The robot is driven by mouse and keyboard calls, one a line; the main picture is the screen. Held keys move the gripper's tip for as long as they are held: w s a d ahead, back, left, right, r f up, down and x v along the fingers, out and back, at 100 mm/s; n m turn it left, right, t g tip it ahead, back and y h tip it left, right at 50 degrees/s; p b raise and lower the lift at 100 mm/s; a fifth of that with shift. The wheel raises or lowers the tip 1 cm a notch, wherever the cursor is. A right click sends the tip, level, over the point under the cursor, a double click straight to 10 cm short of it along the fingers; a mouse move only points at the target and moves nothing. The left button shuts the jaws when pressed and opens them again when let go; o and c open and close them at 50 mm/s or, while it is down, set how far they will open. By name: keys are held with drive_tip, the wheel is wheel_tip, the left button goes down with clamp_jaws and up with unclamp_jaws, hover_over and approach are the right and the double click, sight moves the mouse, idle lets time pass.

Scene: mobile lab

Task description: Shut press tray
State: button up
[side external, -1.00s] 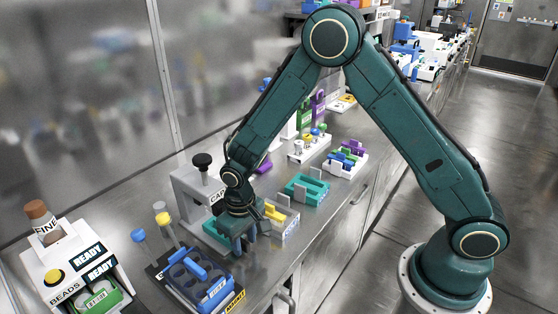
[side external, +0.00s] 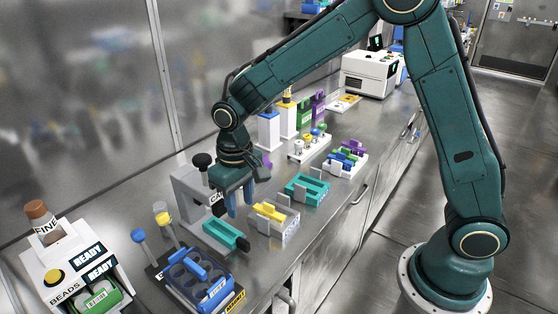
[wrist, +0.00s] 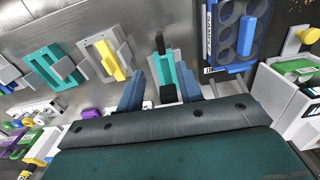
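The grey press (side external: 190,194) with a black knob on top and a partly hidden "CAP" label stands at the left-middle of the bench. Its teal tray (side external: 222,234) sticks out at the front, with a black handle (side external: 242,243) at its outer end. In the wrist view the tray (wrist: 164,61) and its black handle (wrist: 159,42) show between the fingers. My gripper (side external: 240,205) hangs above and behind the tray, beside the press, fingers pointing down and apart from the handle. In the wrist view my gripper (wrist: 163,78) is open and empty.
A clear holder with a yellow block (side external: 269,211) and a teal block (side external: 307,189) stand to the right of the tray. A blue rack (side external: 200,285) stands in front to the left, close to the tray. Bare metal bench (side external: 255,270) lies in front of the tray.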

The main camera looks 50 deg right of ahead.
sight(246, 242)
drive_tip(key=shift+r, duration=0.4)
drive_tip(key=shift+s, duration=0.1)
drive_tip(key=shift+s+f+t, duration=0.2)
drive_tip(key=shift+s+t, duration=0.95)
drive_tip(key=shift+s, duration=0.3)
drive_tip(key=shift+s+f+t, duration=0.2)
drive_tip(key=shift+s+t, duration=0.95)
drive_tip(key=shift+s, duration=0.25)
drive_tip(key=shift+x, duration=6.9)
drive_tip(key=shift+s, duration=0.1)
